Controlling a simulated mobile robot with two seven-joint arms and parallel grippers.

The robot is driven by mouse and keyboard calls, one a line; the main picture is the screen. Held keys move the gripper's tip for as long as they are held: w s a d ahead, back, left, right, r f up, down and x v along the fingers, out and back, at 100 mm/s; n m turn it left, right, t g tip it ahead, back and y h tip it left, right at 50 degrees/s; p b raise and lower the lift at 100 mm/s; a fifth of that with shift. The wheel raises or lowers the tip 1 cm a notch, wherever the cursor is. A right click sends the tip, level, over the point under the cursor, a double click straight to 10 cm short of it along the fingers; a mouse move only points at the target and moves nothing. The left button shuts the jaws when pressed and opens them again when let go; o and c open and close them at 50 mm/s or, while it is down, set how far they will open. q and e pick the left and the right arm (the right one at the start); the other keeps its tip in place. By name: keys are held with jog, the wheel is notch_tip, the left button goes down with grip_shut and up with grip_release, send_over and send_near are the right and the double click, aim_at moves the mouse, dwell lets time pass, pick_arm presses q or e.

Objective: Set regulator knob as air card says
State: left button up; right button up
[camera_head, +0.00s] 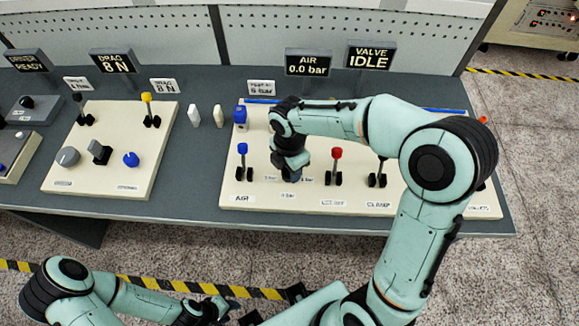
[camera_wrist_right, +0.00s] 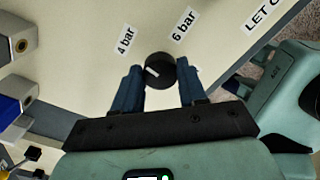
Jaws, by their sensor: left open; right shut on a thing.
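The regulator knob (camera_wrist_right: 160,70) is black and round, with a white mark on its left side, the side nearer the "4 bar" label (camera_wrist_right: 126,40). The "6 bar" label (camera_wrist_right: 183,25) is above and right of the knob. My right gripper (camera_wrist_right: 160,88) is shut on the knob, one blue finger on each side; in the head view my right arm hides the knob. The small air card (camera_head: 262,88) behind the panel reads "6 bar". The AIR display (camera_head: 308,64) reads 0.0 bar. My left gripper (camera_head: 208,311) is open and empty, low in front of the table.
On the cream panel (camera_head: 330,200), a blue-tipped lever (camera_head: 243,155) stands left of my right gripper and a red-tipped lever (camera_head: 337,160) right of it. A second panel (camera_head: 98,178) with levers and knobs is at left. The VALVE display (camera_head: 370,56) reads IDLE.

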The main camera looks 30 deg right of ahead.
jog(key=m, duration=0.4)
jog(key=shift+m+b, duration=0.3)
jog(key=m, duration=0.3)
jog(key=shift+s+m+b, duration=0.1)
jog(key=shift+m+b, duration=0.2)
jog(key=m, duration=0.4)
jog(key=shift+b, duration=0.3)
pick_arm(q)
jog(key=shift+s+f, duration=0.4)
jog(key=shift+f, duration=0.35)
jog(key=shift+s+f, duration=0.4)
jog(key=shift+f, duration=0.3)
pick_arm(e)
jog(key=shift+a+m, duration=0.1)
jog(key=shift+m, duration=1.8)
jog(key=o, duration=1.1)
jog(key=shift+c, duration=0.2)
pick_arm(q)
jog(key=shift+w+r+p, duration=0.3)
jog(key=shift+r+p, duration=0.05)
jog(key=shift+r, duration=0.25)
jog(key=shift+w+r+p, duration=0.3)
jog(key=shift+r+p, duration=0.05)
jog(key=shift+r, duration=0.2)
pick_arm(e)
notch_tip(320, 180, up, 14)
jog(key=shift+f, duration=0.25)
